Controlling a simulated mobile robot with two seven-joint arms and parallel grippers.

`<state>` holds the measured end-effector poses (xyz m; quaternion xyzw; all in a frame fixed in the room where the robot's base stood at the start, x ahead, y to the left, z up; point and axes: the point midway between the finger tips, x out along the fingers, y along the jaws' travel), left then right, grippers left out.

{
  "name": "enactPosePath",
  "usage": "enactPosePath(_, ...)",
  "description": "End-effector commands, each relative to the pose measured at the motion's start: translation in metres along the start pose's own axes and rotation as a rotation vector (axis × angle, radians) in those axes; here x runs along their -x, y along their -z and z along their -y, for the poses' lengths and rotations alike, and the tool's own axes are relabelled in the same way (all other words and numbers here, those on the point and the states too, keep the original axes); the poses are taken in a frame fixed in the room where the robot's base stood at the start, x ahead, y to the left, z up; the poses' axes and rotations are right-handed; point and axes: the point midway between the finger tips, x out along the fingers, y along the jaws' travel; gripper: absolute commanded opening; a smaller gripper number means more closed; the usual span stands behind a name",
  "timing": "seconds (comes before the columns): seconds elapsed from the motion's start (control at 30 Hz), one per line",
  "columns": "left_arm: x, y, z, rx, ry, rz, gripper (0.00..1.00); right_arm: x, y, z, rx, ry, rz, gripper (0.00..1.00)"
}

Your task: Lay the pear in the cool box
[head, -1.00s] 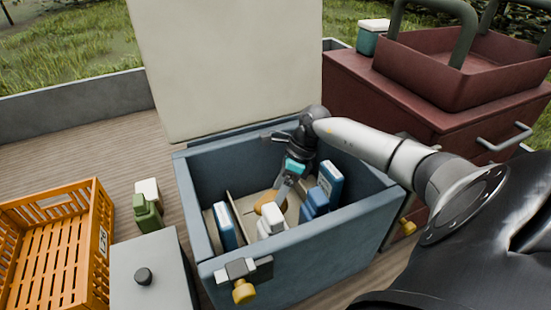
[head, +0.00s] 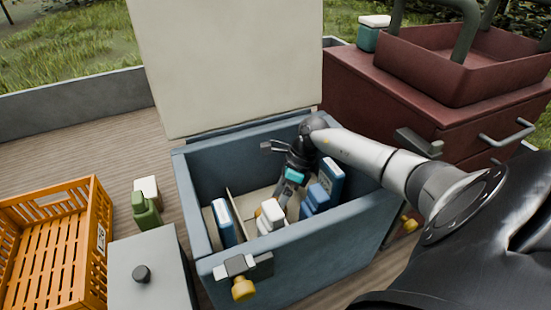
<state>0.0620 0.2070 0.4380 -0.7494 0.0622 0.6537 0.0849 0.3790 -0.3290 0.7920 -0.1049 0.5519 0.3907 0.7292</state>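The blue cool box (head: 330,250) stands open in the middle of the head view, its pale lid raised at the back. My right gripper (head: 283,197) reaches down inside it, fingers pointing low. Whether its fingers are open or shut is too small to tell. A small yellow-brown bit, apparently the pear (head: 258,212), shows low in the box beside a white-topped container (head: 271,212). The rest of the pear is hidden. I cannot tell whether the fingers touch it. My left gripper is out of view.
Blue-and-white packs (head: 224,222) stand left in the box, with more blue packs (head: 319,196) right. An orange crate (head: 60,250), a green bottle (head: 145,211) and a grey box (head: 150,270) stand left. A red drawer cabinet (head: 400,100) is behind right.

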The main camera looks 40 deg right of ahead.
Motion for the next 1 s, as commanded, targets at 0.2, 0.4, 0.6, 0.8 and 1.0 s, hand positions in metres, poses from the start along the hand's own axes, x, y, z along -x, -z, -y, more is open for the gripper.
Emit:
enactPosePath(0.2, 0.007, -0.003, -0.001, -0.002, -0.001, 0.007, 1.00, 0.021, -0.001, 0.000, 0.001, 0.004, -0.003, 1.00)
enactPosePath(0.4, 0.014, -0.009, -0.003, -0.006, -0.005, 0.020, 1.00, 0.066, -0.001, 0.000, 0.000, 0.005, -0.003, 1.00)
enactPosePath(0.6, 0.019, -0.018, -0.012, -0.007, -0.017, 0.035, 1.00, 0.103, -0.001, 0.000, 0.001, 0.003, -0.001, 1.00)
enactPosePath(0.8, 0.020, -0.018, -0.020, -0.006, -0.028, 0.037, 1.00, 0.120, -0.001, -0.001, 0.000, 0.000, 0.000, 1.00)
enactPosePath(1.0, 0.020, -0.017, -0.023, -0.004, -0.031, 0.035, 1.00, 0.122, -0.001, -0.001, 0.000, -0.001, 0.000, 1.00)
